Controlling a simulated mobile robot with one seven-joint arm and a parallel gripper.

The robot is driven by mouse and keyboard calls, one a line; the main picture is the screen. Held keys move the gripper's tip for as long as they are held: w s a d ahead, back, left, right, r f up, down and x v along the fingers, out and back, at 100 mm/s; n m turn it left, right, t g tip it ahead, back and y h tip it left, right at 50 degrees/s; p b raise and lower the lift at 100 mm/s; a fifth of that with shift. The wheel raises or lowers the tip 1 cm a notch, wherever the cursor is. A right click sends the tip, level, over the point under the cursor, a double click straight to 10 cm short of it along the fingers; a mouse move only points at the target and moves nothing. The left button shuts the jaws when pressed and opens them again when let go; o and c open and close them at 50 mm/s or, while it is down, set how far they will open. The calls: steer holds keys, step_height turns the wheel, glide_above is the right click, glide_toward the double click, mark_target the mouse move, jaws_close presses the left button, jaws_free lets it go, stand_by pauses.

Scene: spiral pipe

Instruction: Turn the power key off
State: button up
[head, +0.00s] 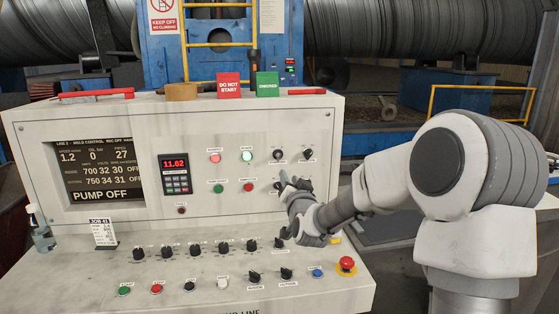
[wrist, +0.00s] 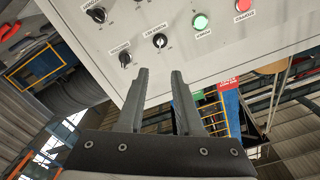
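The power key (head: 278,154) is a small round dark switch with a light mark on the upper right of the upright control panel. It also shows in the wrist view (wrist: 159,41), just beyond the fingertips, with a label beside it. My gripper (head: 284,177) is in front of the panel, a little below the key in the head view. In the wrist view my gripper (wrist: 160,72) has its two fingers apart with nothing between them. The fingertips look short of the key; their exact distance from the panel is hard to tell.
A black knob (head: 308,154) sits right of the key, and a lit green lamp (head: 246,156) left of it. The sloped desk below carries several knobs and a red emergency button (head: 346,265). A display (head: 100,170) reads PUMP OFF. My arm hides part of the lower panel.

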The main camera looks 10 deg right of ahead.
mark_target(279, 157)
steer(key=w+p, duration=0.1)
steer(key=w, duration=1.5)
steer(key=shift+c, duration=0.2)
steer(key=shift+s, duration=0.1)
jaws_close()
stand_by(0.9)
